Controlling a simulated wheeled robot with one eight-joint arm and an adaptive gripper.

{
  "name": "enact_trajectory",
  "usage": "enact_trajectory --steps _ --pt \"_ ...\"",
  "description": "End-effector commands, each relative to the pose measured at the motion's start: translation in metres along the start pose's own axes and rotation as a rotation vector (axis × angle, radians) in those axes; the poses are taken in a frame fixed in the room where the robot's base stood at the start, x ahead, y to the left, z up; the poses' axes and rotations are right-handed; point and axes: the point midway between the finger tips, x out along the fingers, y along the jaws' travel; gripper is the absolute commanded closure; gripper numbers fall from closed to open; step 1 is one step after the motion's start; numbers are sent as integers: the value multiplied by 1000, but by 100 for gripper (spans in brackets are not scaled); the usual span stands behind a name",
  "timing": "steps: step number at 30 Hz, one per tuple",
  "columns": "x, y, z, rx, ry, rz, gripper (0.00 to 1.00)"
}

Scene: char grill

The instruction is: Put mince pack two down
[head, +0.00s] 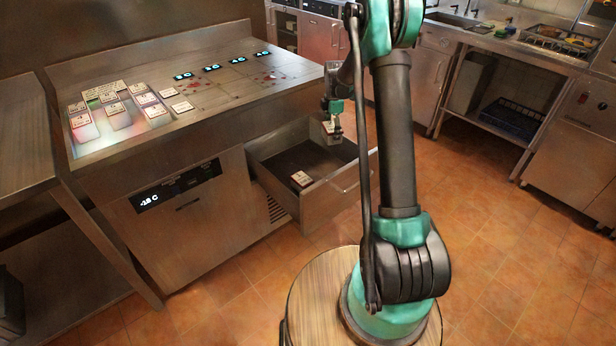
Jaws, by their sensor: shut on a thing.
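My gripper (336,134) hangs over the back right part of an open drawer (318,195), pointing down. It is shut on a small pack with a pale label (328,127), which I take to be mince pack two; its print is too small to read. The held pack is partly hidden by the fingers and appears near the drawer's rim height. Another pack with a pale label (301,178) lies on the drawer's dark floor, left of and nearer than my gripper.
Several labelled packs (120,105) lie on the counter's left end. Small lit displays (211,68) line the counter's back. The drawer unit's front shows a -18 C display (149,200). Much of the drawer floor (290,160) is bare. Tiled floor (480,250) is clear to the right.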

Motion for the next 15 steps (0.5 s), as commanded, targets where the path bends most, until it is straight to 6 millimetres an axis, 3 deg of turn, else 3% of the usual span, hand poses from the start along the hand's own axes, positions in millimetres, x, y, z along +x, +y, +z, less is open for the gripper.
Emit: enact_trajectory --steps 6,11,15 --pt "6 16 -3 -320 0 0 62" --pt "10 20 -4 -419 0 0 62" --pt "30 21 -4 -435 0 0 62"
